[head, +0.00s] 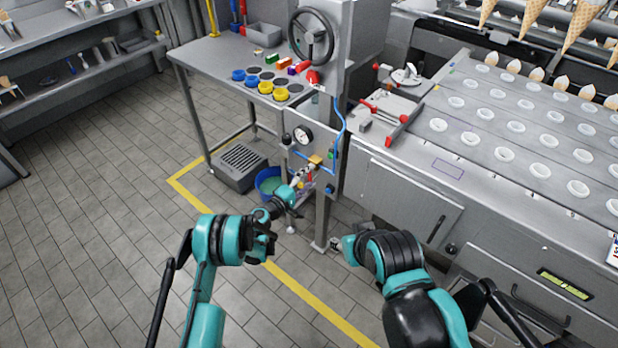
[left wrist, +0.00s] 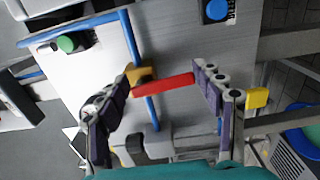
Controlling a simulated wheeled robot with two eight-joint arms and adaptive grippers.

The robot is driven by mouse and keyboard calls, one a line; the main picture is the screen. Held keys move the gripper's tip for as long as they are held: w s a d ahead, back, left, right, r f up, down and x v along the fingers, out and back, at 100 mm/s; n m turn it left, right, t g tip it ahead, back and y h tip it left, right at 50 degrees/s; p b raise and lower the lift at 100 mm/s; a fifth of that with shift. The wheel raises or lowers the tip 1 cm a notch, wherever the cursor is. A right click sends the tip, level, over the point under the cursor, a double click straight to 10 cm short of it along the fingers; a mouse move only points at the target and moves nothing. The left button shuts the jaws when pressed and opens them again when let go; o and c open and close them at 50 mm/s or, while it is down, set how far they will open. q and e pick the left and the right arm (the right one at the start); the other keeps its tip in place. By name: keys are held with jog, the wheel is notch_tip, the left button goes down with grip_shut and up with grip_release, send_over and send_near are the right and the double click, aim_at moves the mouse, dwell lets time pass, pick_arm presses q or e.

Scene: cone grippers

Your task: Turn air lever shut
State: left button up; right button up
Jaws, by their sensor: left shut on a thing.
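The red air lever (left wrist: 163,85) shows in the left wrist view, beside a brass valve body (left wrist: 140,76) on a blue air line (left wrist: 133,45). It lies across that line, slightly tilted. My left gripper (left wrist: 168,84) has a finger at each end of the lever and is shut on it. In the head view the left gripper (head: 301,177) is low at the machine's front panel, just below the brass valve (head: 316,160), and hides much of the lever. My right gripper (head: 344,243) is right of and below it, by the cabinet; its fingers cannot be made out.
A pressure gauge (head: 303,135) sits above the valve. A metal leg (head: 322,215) stands close to the left gripper's right. A blue bucket (head: 268,182) and grey vented box (head: 239,167) are on the floor left. The conveyor cabinet (head: 405,195) bounds the right. Floor in front is open.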

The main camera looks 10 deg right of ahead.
pick_arm(q)
jog(key=shift+w+a, duration=0.35)
jog(key=o, duration=1.2)
jog(key=shift+d, duration=0.1)
jog(key=shift+c, duration=0.2)
jog(key=shift+s+a+f, duration=0.1)
jog(key=shift+s+a, duration=0.15)
jog(key=shift+a, duration=0.1)
jog(key=v, duration=0.7)
jog(key=shift+s+d+m, duration=0.3)
jog(key=shift+s, duration=0.05)
jog(key=shift+c, duration=0.3)
